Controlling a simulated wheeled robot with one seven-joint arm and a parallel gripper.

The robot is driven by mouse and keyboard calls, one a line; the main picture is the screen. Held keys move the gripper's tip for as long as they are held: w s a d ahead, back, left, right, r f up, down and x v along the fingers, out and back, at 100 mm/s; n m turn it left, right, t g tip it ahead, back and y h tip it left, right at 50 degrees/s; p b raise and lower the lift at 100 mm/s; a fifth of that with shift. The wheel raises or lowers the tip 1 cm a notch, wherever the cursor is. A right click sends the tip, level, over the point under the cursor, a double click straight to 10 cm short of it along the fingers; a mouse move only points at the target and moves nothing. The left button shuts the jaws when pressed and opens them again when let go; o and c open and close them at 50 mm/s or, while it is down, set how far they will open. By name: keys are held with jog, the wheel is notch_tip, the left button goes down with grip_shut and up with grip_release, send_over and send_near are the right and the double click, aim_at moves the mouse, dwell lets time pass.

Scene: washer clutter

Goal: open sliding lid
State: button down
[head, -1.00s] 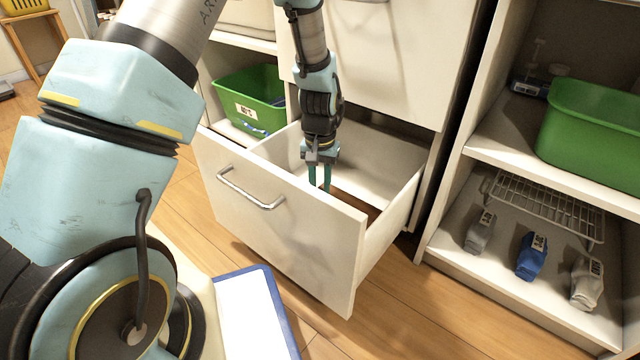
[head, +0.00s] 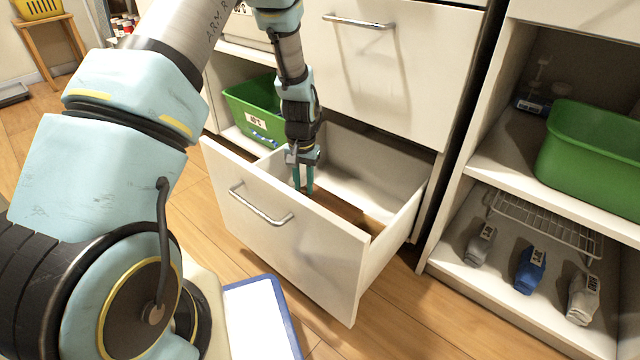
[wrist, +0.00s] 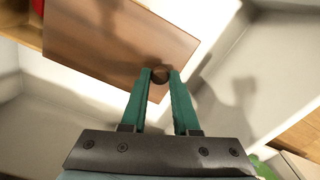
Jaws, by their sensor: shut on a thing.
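A brown wooden sliding lid (wrist: 110,35) lies inside the pulled-out white drawer (head: 270,235). In the head view, part of brown wood (head: 348,213) shows behind the drawer front. A small round dark knob (wrist: 160,73) sits near the lid's edge in the wrist view. My gripper (head: 303,188) reaches down into the drawer, and its green fingers (wrist: 160,78) are shut on the knob from both sides. A light wooden edge and a red thing (wrist: 38,6) show beyond the lid at upper left.
The drawer's walls (head: 395,235) surround my gripper. A closed drawer (head: 400,75) is above. A green bin (head: 255,108) stands at left; a shelf with another green bin (head: 595,150), a wire rack (head: 545,225) and small labelled items is at right.

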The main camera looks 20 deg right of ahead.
jog(key=shift+w+a+p, duration=0.2)
jog(key=shift+w+a, duration=0.2)
jog(key=shift+w, duration=0.35)
jog(key=shift+w+a+p, duration=0.15)
jog(key=shift+w+a, duration=0.25)
jog(key=shift+w, duration=0.3)
jog(key=c, duration=0.7)
grip_release()
jog(key=shift+o, duration=0.2)
notch_tip(320, 180, up, 11)
jog(key=p, duration=0.4)
jog(key=shift+p, duration=0.3)
